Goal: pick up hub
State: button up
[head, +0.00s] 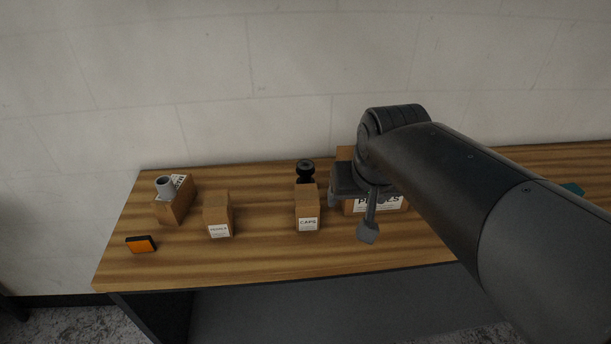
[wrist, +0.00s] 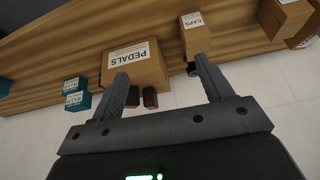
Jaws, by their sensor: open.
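A black, spool-shaped part that looks like the hub (head: 306,170) stands upright on the table, behind the small CAPS box (head: 307,208), which hides its lower part. In the wrist view only a small dark bit of it (wrist: 191,69) shows beside the CAPS box, close to a finger. My gripper (head: 362,220) is open and empty, to the right of the hub and in front of the PEDALS box. In the wrist view its two fingers (wrist: 162,73) spread wide, with the PEDALS box (wrist: 135,65) beyond them.
Two dark blocks (wrist: 150,97) lie by the PEDALS box. Teal boxes (wrist: 76,91) stand past it. Another small box (head: 218,215), a box with a grey cylinder (head: 165,186) and an orange-faced block (head: 141,244) are at left. The wall (head: 230,90) backs the table.

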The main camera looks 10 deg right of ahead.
jog(key=w+a+f, duration=0.2)
jog(key=w, duration=1)
jog(key=m, duration=0.1)
send_over(308, 167)
jog(key=s, duration=0.3)
notch_tip(308, 167, down, 6)
jog(key=shift+g+h, duration=0.3)
jog(key=shift+g, duration=0.1)
jog(key=x, duration=0.5)
jog(key=shift+w+a+f, duration=0.15)
jog(key=shift+w+f, duration=0.1)
jog(key=shift+a+x, duration=0.2)
jog(key=shift+x, duration=1.15)
jog(key=shift+a+x, duration=0.15)
jog(key=shift+x, duration=1.15)
jog(key=shift+c, duration=0.4)
jog(key=c, duration=1.1)
